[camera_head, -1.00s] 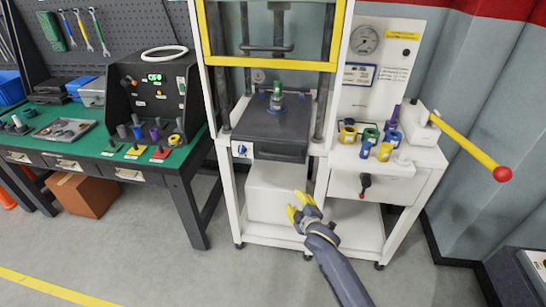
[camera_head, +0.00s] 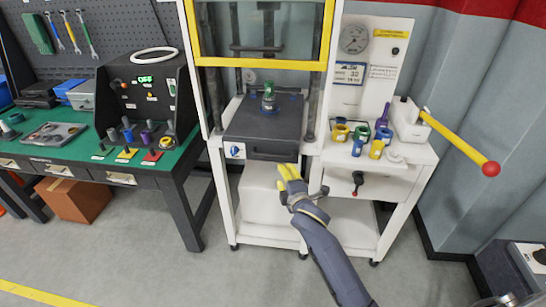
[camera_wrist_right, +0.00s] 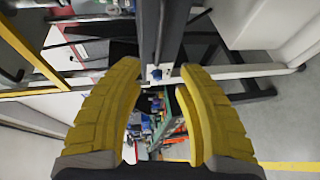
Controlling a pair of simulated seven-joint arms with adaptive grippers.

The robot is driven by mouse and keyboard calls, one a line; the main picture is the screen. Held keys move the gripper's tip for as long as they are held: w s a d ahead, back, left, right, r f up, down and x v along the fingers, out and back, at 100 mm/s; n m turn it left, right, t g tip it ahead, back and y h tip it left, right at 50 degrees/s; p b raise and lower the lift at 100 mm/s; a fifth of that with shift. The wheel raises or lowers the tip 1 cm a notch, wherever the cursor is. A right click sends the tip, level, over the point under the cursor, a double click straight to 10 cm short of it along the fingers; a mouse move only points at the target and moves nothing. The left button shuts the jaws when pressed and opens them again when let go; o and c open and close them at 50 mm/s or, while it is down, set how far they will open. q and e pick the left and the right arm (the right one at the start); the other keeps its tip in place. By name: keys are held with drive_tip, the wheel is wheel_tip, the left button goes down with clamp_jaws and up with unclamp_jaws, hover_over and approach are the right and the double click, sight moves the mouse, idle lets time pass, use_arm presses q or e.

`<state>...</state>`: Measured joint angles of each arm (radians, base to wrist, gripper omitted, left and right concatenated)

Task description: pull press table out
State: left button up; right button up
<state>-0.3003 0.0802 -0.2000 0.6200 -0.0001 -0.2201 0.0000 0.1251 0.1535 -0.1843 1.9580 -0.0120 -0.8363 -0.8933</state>
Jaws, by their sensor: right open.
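The press table (camera_head: 262,125) is a dark grey slab with a front handle (camera_head: 272,151), set in the white press frame below the yellow guard (camera_head: 262,62). A green part on a blue ring (camera_head: 269,98) stands on it. My right gripper (camera_head: 287,172) has yellow fingers and is just below and in front of the handle, apart from it as far as I can tell. In the right wrist view the two yellow fingers (camera_wrist_right: 160,110) are spread, with nothing held between them. The left gripper does not show in the head view.
A side shelf (camera_head: 400,153) holds several coloured rings, beside a yellow lever with a red knob (camera_head: 490,169). A green workbench (camera_head: 100,160) with a control box (camera_head: 145,90) stands at the left. A white box (camera_head: 262,200) sits under the press. The floor in front is clear.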

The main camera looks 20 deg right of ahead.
sight(274, 157)
drive_tip(key=shift+w+d+f, duration=0.1)
drive_tip(key=shift+w+f, duration=0.35)
drive_tip(key=shift+w, duration=2)
drive_tip(key=shift+w+d+f, duration=0.1)
drive_tip(key=shift+w+f, duration=0.4)
drive_tip(key=shift+w, duration=1.95)
drive_tip(key=shift+w+f, duration=0.45)
drive_tip(key=shift+w, duration=2)
drive_tip(key=shift+c, duration=0.4)
clamp_jaws()
